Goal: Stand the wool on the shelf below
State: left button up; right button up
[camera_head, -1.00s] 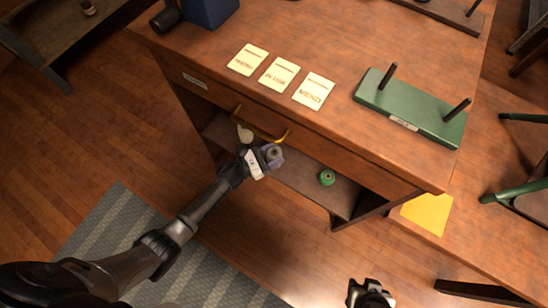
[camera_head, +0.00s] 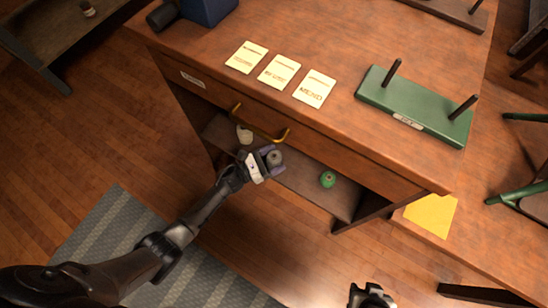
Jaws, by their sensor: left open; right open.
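The shelf (camera_head: 308,181) is an open board under the drawer of the wooden desk. A white wool spool (camera_head: 244,135) stands on it at the left, and a green one (camera_head: 327,180) stands at the right. A grey-purple spool (camera_head: 274,158) is between them, at the tips of my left gripper (camera_head: 269,160). My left gripper is open at the shelf's front, its fingers beside this spool; whether they touch it I cannot tell. My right gripper (camera_head: 371,295) is open at the bottom edge, far from the shelf, partly cut off.
The drawer with its yellow handle (camera_head: 262,127) overhangs the shelf. On the desktop lie several cards (camera_head: 279,72) and a green stand with two pegs (camera_head: 414,106). A yellow sheet (camera_head: 431,214) is at the right.

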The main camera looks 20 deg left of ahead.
pick_arm(q)
jog(key=shift+r, duration=0.15)
jog(key=s+a+r+n+t+y+p, duration=0.1)
jog(key=s+a+n+y+p, duration=0.15)
jog(key=a+n+y, duration=0.4)
jog(key=s+a+n+t+y+p, duration=0.1)
jog(key=s+a+n+y, duration=0.25)
jog(key=n, duration=0.55)
jog(key=s+d+r+n+g+y, duration=0.1)
jog(key=s+r+n+g, duration=0.2)
jog(key=s+n, duration=0.4)
jog(key=s+d+r+n+g+y, duration=0.1)
jog(key=s+r+n+g, duration=0.2)
jog(key=s+n+g, duration=0.2)
jog(key=s+d+r+n+g+y, duration=0.1)
jog(key=s+r+n+g, duration=0.2)
jog(key=s+n, duration=0.7)
jog(key=n+g, duration=0.2)
jog(key=n, duration=0.3)
jog(key=shift+s+r, duration=0.15)
jog(key=shift+r, duration=0.15)
jog(key=shift+d, duration=0.1)
